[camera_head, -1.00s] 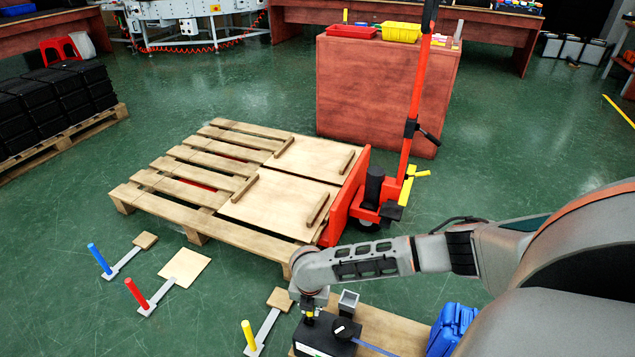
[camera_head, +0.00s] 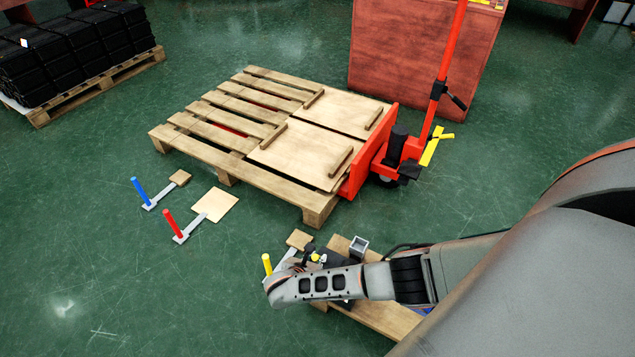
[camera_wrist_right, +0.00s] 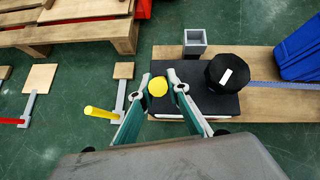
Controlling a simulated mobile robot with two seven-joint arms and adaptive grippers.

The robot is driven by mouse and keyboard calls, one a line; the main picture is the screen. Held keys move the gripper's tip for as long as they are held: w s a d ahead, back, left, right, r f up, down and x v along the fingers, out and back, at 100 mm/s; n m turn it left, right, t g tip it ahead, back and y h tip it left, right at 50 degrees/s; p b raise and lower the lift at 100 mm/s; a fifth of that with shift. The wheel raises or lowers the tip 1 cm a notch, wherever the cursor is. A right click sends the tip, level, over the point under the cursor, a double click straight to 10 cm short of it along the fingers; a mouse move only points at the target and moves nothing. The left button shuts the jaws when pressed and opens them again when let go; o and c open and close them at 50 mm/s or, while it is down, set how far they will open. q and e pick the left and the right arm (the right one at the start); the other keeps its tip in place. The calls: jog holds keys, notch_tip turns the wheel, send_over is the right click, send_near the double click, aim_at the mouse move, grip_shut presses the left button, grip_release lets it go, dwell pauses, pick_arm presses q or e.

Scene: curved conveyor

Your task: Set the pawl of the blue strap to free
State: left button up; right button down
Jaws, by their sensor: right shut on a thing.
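A black box-like unit (camera_wrist_right: 215,98) lies on a wooden board. On it is a round black knob (camera_wrist_right: 229,72) with a white mark. A blue strap (camera_wrist_right: 270,85) runs right from it toward a blue item (camera_wrist_right: 301,50). My right gripper (camera_wrist_right: 162,83) has its two fingers on either side of a yellow ball knob (camera_wrist_right: 158,87) at the unit's left edge, and is shut on it. I cannot tell the pawl's setting. In the head view my right wrist covers much of the unit (camera_head: 324,259). My left gripper is out of view.
A grey square tube (camera_wrist_right: 195,42) stands behind the unit. A pallet (camera_head: 235,170) on a red pallet jack (camera_head: 370,150) is beyond. Open green floor lies left.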

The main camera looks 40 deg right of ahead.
jog(key=shift+s+a+f, duration=0.1)
jog(key=shift+s+f, duration=0.05)
jog(key=shift+f, duration=0.05)
dwell(0.3)
jog(key=c, duration=1.9)
grip_release()
jog(key=shift+r, duration=0.1)
jog(key=v, duration=1.2)
jog(key=shift+f, duration=0.2)
